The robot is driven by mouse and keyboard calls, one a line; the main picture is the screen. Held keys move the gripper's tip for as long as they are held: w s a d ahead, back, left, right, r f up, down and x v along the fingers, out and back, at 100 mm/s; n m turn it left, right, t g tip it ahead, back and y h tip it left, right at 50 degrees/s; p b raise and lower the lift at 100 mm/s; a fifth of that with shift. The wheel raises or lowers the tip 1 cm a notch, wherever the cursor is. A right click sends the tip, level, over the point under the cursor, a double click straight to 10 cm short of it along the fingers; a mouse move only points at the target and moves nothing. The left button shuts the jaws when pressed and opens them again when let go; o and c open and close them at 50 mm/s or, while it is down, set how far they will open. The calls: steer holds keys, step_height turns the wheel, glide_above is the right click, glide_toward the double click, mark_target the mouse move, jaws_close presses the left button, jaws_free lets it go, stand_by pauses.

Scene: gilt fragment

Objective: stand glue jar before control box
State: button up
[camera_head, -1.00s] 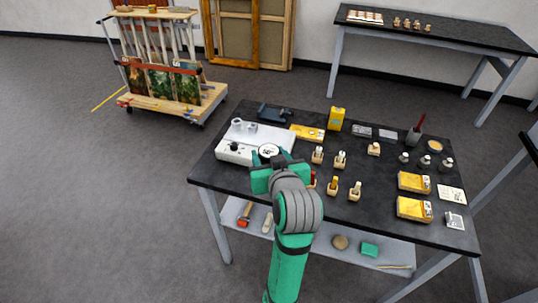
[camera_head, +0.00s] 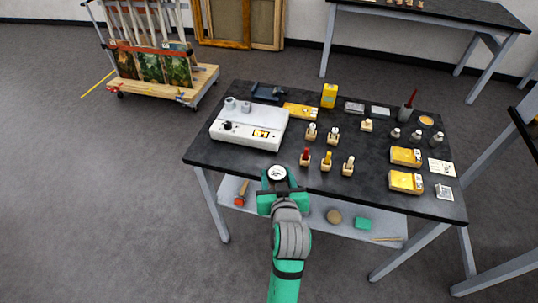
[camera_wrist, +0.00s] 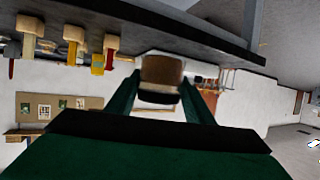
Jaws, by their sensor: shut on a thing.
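The glue jar (camera_head: 277,172), with a round pale lid bearing a dark mark, is held upright between the fingers of my gripper (camera_head: 278,185). In the wrist view the jar (camera_wrist: 161,72) shows brown and cream between the two green fingers (camera_wrist: 160,95). The control box (camera_head: 232,137) is a white case with a black knob and a lit yellow display, at the left of the dark table. The jar appears over the table's front edge, apart from the box and in front of its right part. Whether its base touches anything is hidden.
Small wooden blocks with red (camera_head: 305,157), yellow (camera_head: 326,161) and white (camera_head: 348,166) tops stand right of my gripper. Two grey cylinders (camera_head: 238,105) sit on the box's back left. Yellow boxes (camera_head: 406,181) lie farther right. Bare tabletop (camera_head: 240,160) lies before the control box.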

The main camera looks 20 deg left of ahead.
steer(key=s+d+f+m+h, duration=0.1)
steer(key=d+f, duration=0.2)
steer(key=f, duration=0.7)
steer(key=s+d+f+m+h, duration=0.1)
steer(key=d+f, duration=0.3)
steer(key=f, duration=0.7)
steer(key=s+d+f+m+t+h, duration=0.1)
steer(key=s+d+f+m+h, duration=0.1)
steer(key=f, duration=0.8)
steer(key=shift+s+d+f+h, duration=0.4)
steer(key=shift+s+d, duration=0.1)
steer(key=shift+d, duration=0.45)
